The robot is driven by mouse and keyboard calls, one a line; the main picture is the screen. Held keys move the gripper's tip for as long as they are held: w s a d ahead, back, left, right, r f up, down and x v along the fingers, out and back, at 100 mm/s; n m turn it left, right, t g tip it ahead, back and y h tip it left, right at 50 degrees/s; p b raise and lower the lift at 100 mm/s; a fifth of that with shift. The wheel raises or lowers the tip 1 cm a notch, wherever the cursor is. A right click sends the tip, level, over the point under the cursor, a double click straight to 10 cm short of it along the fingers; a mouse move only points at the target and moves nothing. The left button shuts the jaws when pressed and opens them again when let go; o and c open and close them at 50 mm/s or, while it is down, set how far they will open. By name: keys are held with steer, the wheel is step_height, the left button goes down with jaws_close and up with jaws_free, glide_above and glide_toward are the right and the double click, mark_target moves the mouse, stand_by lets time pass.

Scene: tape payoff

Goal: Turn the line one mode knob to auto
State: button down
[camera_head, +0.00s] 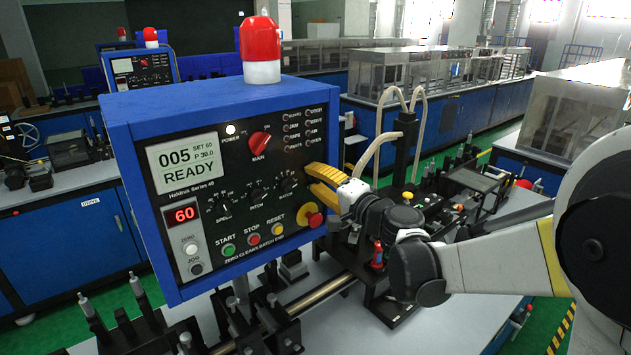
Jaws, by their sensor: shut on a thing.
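The near blue control box (215,95) has a black front panel, likely line one's, though no line label is readable. Its screen (180,163) reads "005 SET 60 P 30.0 READY". My gripper (314,181) has yellow fingers at the panel's right side, right of the batch knob (287,184). The fingers are shut on a small knob that they hide, seemingly the mode knob. Its pointer and its markings cannot be seen. My wrist reaches in from the right.
A red main switch (260,143) sits above the small knobs. Start (229,250), stop (253,239) and reset (277,229) buttons lie below. A red emergency button (314,219) is just under my fingers. A second control box (141,66) stands behind at left.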

steer(key=shift+n, duration=1.5)
steer(key=c, duration=1)
jaws_free()
steer(key=shift+w, duration=0.1)
steer(key=shift+c, duration=0.2)
steer(key=v, duration=1.2)
